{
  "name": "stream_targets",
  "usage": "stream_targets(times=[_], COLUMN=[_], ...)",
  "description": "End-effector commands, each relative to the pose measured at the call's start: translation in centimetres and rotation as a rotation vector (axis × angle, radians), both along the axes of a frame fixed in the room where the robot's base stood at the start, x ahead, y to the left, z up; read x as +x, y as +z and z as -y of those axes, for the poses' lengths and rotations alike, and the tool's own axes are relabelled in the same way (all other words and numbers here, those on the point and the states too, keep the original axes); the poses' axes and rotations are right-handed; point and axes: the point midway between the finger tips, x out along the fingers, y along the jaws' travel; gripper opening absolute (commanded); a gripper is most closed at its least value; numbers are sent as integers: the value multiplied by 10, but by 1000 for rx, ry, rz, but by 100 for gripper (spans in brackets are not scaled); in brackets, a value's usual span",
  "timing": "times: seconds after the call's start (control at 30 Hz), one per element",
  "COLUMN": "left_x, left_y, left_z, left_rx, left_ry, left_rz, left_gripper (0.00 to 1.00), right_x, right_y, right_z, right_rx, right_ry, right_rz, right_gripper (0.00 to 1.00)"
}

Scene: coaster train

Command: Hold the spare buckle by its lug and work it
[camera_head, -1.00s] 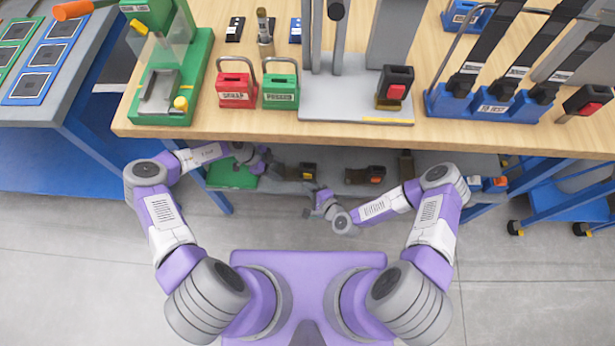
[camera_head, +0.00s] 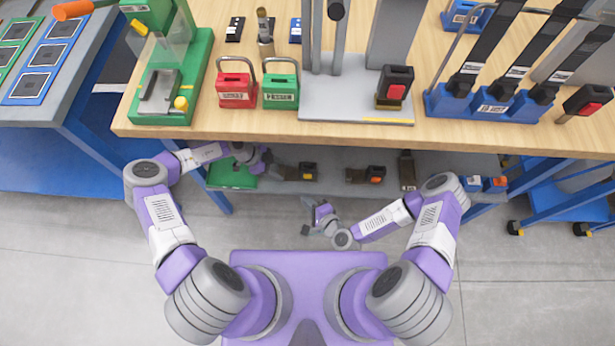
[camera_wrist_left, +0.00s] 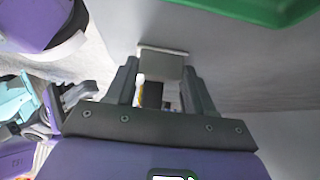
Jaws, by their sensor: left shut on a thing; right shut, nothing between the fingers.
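The spare buckle (camera_head: 306,171), dark with a yellow button, shows at the shelf below the bench. Its lug end points left. My left gripper (camera_head: 268,160) is shut on that lug, partly hidden by its own links. In the left wrist view a grey plate (camera_wrist_left: 162,66) lies between the fingertips; the rest of the buckle is hard to make out there. I cannot tell whether the buckle touches the shelf. My right gripper (camera_head: 308,216) is shut and empty, in front of the shelf, below the buckle and apart from it.
A similar buckle with an orange button (camera_head: 368,175) lies on the grey shelf (camera_head: 335,194). A green pad (camera_head: 230,178) is at its left end. The bench top (camera_head: 330,134) overhangs the shelf, with padlocks (camera_head: 237,92) and a blue buckle rack (camera_head: 480,104). Floor in front is clear.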

Motion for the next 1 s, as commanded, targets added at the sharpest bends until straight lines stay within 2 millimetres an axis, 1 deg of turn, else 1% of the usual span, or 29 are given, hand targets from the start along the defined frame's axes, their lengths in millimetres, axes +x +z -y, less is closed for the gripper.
stream_targets(times=[0.4,0.43,0.6,0.63,0.87,1.0], left_x=[0,0,0,0,0,1], left_y=[0,0,0,0,0,7], left_z=[0,0,0,0,0,-6], left_rx=[0,0,0,0,0,2], left_ry=[0,0,0,0,0,2], left_rz=[0,0,0,0,0,2], left_gripper=[0,54,80,82,82,82], right_x=[0,0,0,0,0,0], right_y=[0,0,0,0,0,0], right_z=[0,0,0,0,0,0], right_rx=[0,0,0,0,0,0], right_ry=[0,0,0,0,0,0], right_rz=[0,0,0,0,0,0], right_gripper=[0,0,0,0,0,0])
